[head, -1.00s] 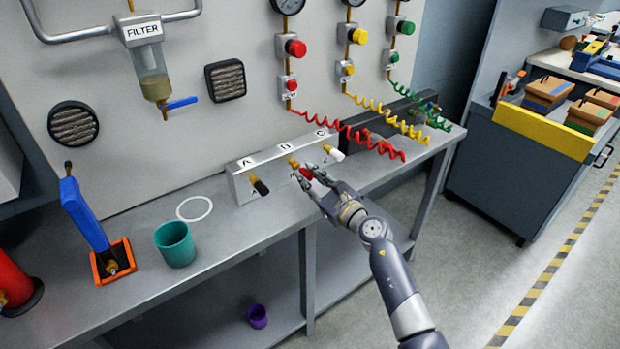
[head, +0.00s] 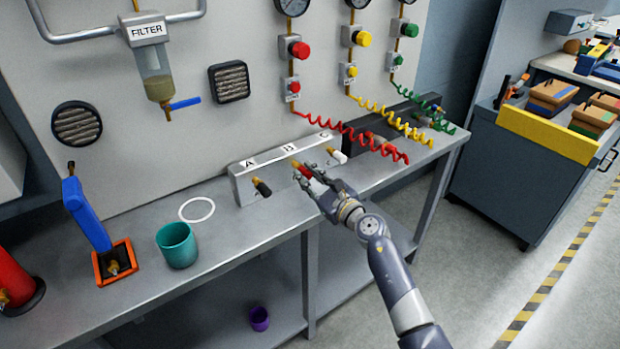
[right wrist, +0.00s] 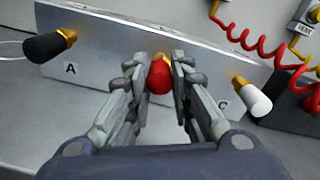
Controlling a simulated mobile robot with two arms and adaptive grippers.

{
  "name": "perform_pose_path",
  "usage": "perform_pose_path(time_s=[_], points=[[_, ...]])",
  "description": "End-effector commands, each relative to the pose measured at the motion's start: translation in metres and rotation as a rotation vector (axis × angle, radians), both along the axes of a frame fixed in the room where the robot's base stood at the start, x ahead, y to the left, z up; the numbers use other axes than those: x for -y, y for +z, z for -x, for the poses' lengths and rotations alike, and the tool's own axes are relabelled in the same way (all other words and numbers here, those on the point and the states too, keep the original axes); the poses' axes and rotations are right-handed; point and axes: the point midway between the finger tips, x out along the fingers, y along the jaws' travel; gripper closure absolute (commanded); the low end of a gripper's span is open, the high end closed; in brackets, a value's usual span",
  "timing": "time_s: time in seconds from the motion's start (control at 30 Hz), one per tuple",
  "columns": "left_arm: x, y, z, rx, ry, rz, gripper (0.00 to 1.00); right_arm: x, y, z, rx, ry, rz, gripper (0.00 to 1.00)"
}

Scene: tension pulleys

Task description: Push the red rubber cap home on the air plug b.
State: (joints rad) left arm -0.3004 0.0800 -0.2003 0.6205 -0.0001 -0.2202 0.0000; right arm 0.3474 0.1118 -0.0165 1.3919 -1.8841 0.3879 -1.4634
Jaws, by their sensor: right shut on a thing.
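The grey block (head: 246,189) on the bench carries three brass plugs marked A, B and C. The red rubber cap (head: 304,170) is at the middle plug, air plug b (head: 296,163). In the right wrist view the red cap (right wrist: 159,78) sits between my fingers, with brass of plug b (right wrist: 161,59) showing just behind it. My right gripper (head: 309,175) is shut on the red cap. How far the cap sits over the plug is hidden. My left gripper is not in view.
A black cap (head: 262,187) is on plug A and a white cap (head: 338,156) on plug C, either side of my fingers. Coiled hoses hang at the right, the red one (head: 350,133) nearest. A teal cup (head: 177,245) and white ring (head: 197,209) are at the left.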

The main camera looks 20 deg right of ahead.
Motion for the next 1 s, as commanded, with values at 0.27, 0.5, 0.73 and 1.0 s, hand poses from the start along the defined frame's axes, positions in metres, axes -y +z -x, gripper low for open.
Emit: perform_pose_path(time_s=[0.27, 0.5, 0.73, 1.0], points=[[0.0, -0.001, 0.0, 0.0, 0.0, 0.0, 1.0, -0.001, 0.0, -0.003, 0.0, 0.0, 0.0, 0.9], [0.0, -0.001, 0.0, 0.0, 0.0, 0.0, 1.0, -0.001, 0.0, -0.003, 0.0, 0.0, 0.0, 0.56], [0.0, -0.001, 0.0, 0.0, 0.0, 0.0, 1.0, -0.001, 0.0, -0.003, 0.0, 0.0, 0.0, 0.56], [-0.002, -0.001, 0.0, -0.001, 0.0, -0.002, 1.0, 0.005, -0.002, 0.01, -0.001, -0.002, 0.001, 0.56]])
